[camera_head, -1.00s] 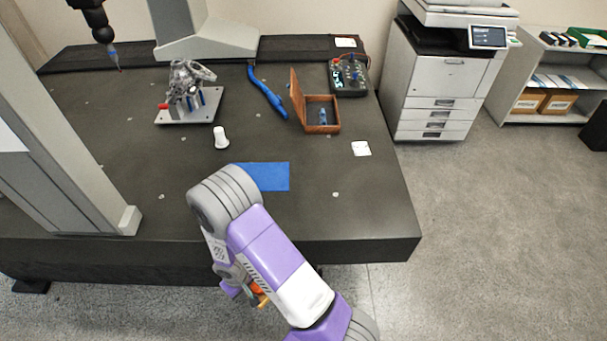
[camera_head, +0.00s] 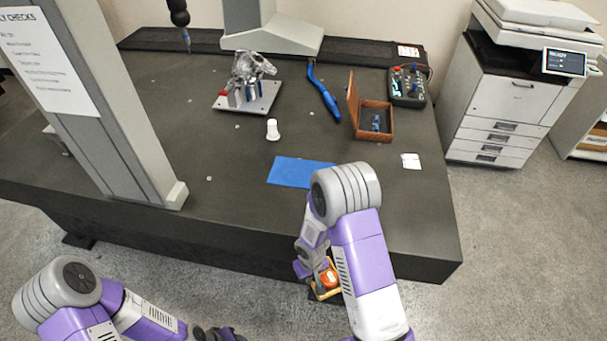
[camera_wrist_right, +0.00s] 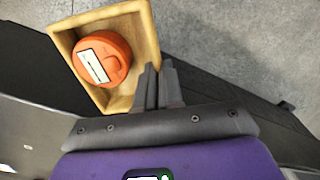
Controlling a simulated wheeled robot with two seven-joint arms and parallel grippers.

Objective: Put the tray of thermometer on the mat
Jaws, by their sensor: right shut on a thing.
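An orange round thermometer (camera_wrist_right: 102,60) with a white label lies in a small light wooden tray (camera_wrist_right: 146,30). My right gripper (camera_wrist_right: 157,78) is shut on the tray's side wall. In the head view the tray (camera_head: 322,295) and the orange thermometer (camera_head: 329,278) hang in front of the table's front edge, partly hidden by my right arm. The blue mat (camera_head: 292,172) lies flat and empty near the front of the dark table; my right arm overlaps its right end. My left arm shows at the lower left; a dark end (camera_head: 215,334), perhaps its gripper, is cut by the bottom edge.
On the dark table (camera_head: 232,205) are a white cylinder (camera_head: 272,130), a metal part on a plate (camera_head: 246,85), a blue curved tool (camera_head: 323,92), an open brown box (camera_head: 374,134) and a control box (camera_head: 409,85). A grey gantry column (camera_head: 110,110) stands at left.

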